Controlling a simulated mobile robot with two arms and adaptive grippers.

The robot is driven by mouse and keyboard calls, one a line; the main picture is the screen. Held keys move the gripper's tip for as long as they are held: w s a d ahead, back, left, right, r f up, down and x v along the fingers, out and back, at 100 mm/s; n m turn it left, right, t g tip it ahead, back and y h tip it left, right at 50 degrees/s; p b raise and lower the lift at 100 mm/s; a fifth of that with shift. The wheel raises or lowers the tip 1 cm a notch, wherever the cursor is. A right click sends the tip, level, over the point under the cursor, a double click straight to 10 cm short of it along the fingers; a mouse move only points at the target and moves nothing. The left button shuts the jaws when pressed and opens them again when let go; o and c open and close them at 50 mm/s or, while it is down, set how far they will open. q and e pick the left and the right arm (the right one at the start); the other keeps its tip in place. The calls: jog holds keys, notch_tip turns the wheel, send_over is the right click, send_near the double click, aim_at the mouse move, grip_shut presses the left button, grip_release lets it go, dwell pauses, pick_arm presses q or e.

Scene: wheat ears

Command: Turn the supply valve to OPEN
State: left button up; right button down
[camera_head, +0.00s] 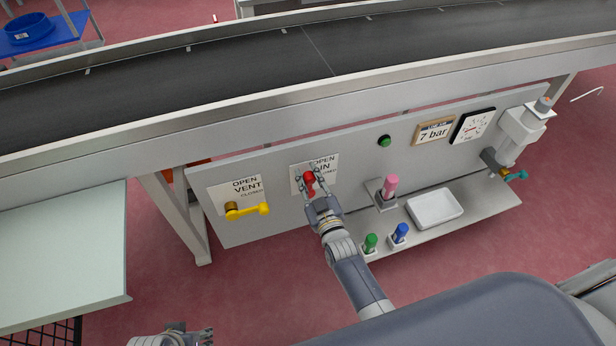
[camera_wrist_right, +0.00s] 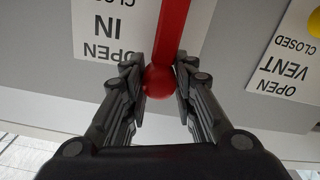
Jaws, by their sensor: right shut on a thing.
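The IN valve has a red lever with a ball knob (camera_wrist_right: 158,82); the lever (camera_wrist_right: 172,35) also shows as red in the head view (camera_head: 309,178), in front of the OPEN / IN / CLOSED label (camera_head: 328,163). My right gripper (camera_head: 312,184) is shut on the ball knob, one finger on each side in the wrist view. In that view the label is upside down, and the ball lies on the OPEN side of it. The lever's pivot is hidden. My left gripper (camera_head: 205,335) shows only partly at the bottom edge; its jaws are unclear.
The yellow VENT lever (camera_head: 248,210) points right on the same panel. A 7 bar sign (camera_head: 434,131) and gauge (camera_head: 473,127) sit higher. The conveyor (camera_head: 220,80) runs above.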

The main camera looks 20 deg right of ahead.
jog(key=shift+s+d+f, duration=0.15)
jog(key=shift+f, duration=0.1)
jog(key=c, duration=1.3)
grip_release()
jog(key=shift+r, duration=0.1)
jog(key=s, duration=1.1)
jog(key=shift+s+d, duration=0.15)
jog(key=shift+s, duration=0.25)
